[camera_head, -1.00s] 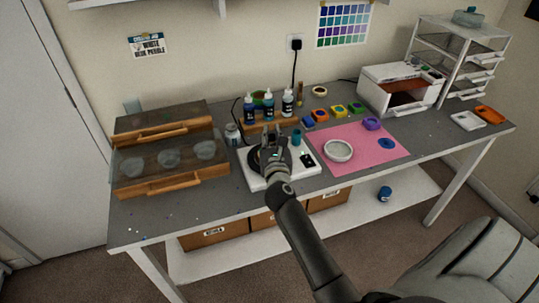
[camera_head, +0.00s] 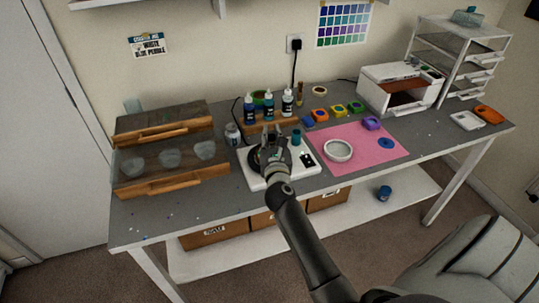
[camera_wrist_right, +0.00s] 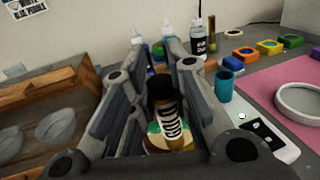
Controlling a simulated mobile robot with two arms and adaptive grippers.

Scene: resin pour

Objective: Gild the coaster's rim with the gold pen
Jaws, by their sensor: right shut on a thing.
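My right gripper (camera_head: 268,140) is above the white device with a black round plate (camera_head: 257,168). In the right wrist view, my right gripper (camera_wrist_right: 160,115) is shut on an upright gold-bodied pen (camera_wrist_right: 170,118) with a dark top end and lettering on its side. Below the pen lies a round green and cream piece (camera_wrist_right: 153,128), which looks like the coaster; the fingers and pen hide most of it. I cannot tell whether the pen's tip touches its rim. My left gripper is not in view.
A pink mat (camera_head: 380,158) with a round white mould (camera_head: 338,150) is to the right. A teal cup (camera_head: 296,137) stands close to the gripper. Dropper bottles (camera_head: 268,103) stand behind; a wooden case with cups (camera_head: 170,187) is at left.

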